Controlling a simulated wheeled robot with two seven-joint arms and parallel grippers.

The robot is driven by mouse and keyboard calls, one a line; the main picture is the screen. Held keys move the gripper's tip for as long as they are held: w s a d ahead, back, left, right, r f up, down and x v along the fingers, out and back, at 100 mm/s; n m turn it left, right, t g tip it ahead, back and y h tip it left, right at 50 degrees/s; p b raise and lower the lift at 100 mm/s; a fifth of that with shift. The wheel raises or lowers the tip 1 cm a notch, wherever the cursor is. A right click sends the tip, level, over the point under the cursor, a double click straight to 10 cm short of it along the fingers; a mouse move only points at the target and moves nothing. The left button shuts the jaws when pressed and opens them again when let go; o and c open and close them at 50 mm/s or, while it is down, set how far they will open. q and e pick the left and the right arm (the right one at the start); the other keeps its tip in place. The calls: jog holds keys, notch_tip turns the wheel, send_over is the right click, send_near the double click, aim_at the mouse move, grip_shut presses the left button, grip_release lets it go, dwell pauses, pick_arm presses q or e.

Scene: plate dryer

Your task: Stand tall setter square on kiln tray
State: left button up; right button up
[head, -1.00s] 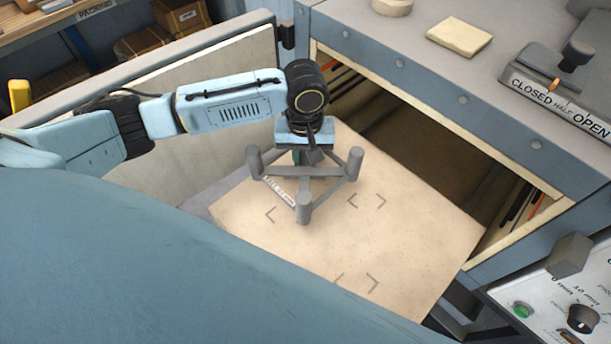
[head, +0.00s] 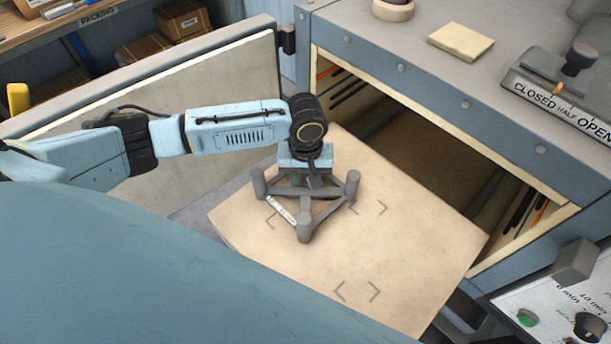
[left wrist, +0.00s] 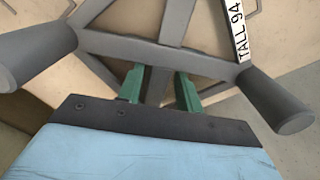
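The tall setter (head: 305,207) is a grey triangular frame with a short round post at each corner and a white label. In the left wrist view its label reads "TALL 94" and its grey bars (left wrist: 160,50) fill the upper part. My left gripper (left wrist: 160,88) has its green fingers on both sides of one bar and appears shut on it. The setter is roughly level over the back left of the pale kiln tray (head: 420,250). I cannot tell whether its posts touch the tray. Grey corner marks (head: 358,291) show on the tray. My right gripper is not in view.
The tray sticks out of the open kiln chamber (head: 410,150). The kiln door (head: 220,90) stands open behind my left arm. A lever (head: 578,60) and a control panel (head: 560,310) are at the right. The tray's front and right are clear.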

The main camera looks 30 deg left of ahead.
aim_at(306, 181)
pick_arm(q)
jog(key=shift+o, duration=0.5)
jog(key=shift+r, duration=0.3)
notch_tip(306, 181, up, 12)
jog(key=p, duration=0.2)
jog(key=shift+f, duration=0.15)
